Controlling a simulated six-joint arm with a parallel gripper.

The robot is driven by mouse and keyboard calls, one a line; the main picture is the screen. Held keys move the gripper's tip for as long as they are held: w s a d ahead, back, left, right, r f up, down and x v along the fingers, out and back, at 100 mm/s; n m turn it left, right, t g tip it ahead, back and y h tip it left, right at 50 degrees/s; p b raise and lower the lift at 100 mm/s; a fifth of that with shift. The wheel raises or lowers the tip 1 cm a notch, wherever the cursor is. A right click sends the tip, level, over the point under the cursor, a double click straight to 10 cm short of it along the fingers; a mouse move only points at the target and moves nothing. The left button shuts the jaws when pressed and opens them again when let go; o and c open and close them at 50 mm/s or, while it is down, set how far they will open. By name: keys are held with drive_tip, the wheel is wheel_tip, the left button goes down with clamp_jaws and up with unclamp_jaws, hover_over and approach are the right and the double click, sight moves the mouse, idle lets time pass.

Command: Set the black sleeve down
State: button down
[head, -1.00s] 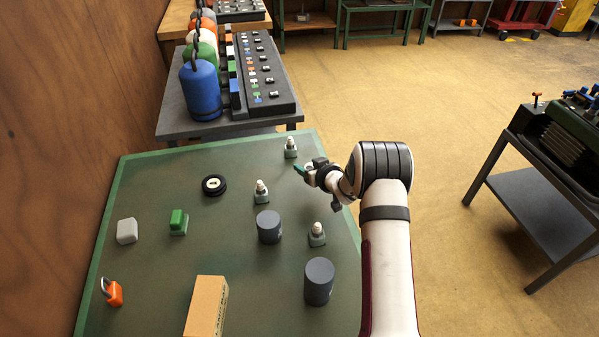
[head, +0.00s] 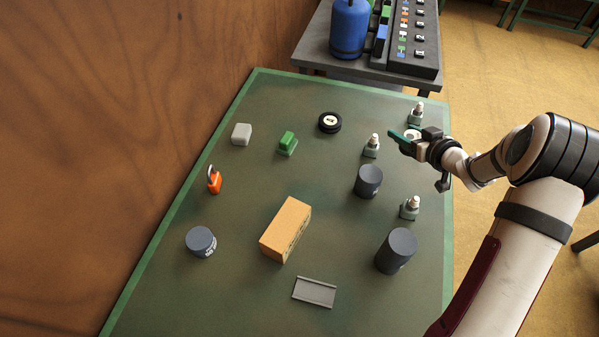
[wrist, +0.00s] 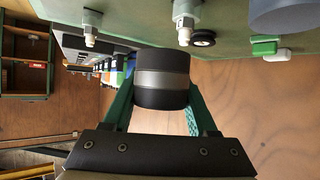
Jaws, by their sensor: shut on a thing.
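My gripper (head: 398,137) is over the back right part of the green table, near two of the white-tipped fittings. In the wrist view its green fingers (wrist: 160,105) are shut on the black sleeve (wrist: 161,57), a short black cylinder with a grey band round its middle. The sleeve is held off the table, with open space around it. In the head view my gripper mostly hides the sleeve, and I cannot make it out clearly there.
The green table (head: 190,290) holds white-tipped fittings (head: 410,208), dark cylinders (head: 395,251), a black ring (head: 329,122), a green block (head: 287,142), a white block (head: 241,134), an orange padlock (head: 214,181), a cardboard box (head: 286,229) and a grey plate (head: 314,292). The front left is clear.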

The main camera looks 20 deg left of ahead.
drive_tip(key=s+a+n+g+y, duration=0.2)
drive_tip(key=s+a+n+y, duration=0.1)
drive_tip(key=a, duration=0.8)
drive_tip(key=n+g+y, duration=0.2)
drive_tip(key=n+g, duration=0.2)
hover_over(268, 172)
drive_tip(key=f, duration=0.6)
drive_tip(key=shift+s+d+f, duration=0.1)
drive_tip(key=shift+d+f, duration=0.1)
drive_tip(key=shift+f, duration=0.1)
drive_tip(key=f, duration=0.4)
drive_tip(key=shift+a, duration=0.25)
drive_tip(key=shift+f, duration=0.15)
drive_tip(key=shift+c, duration=1)
unclamp_jaws()
drive_tip(key=shift+f, duration=0.15)
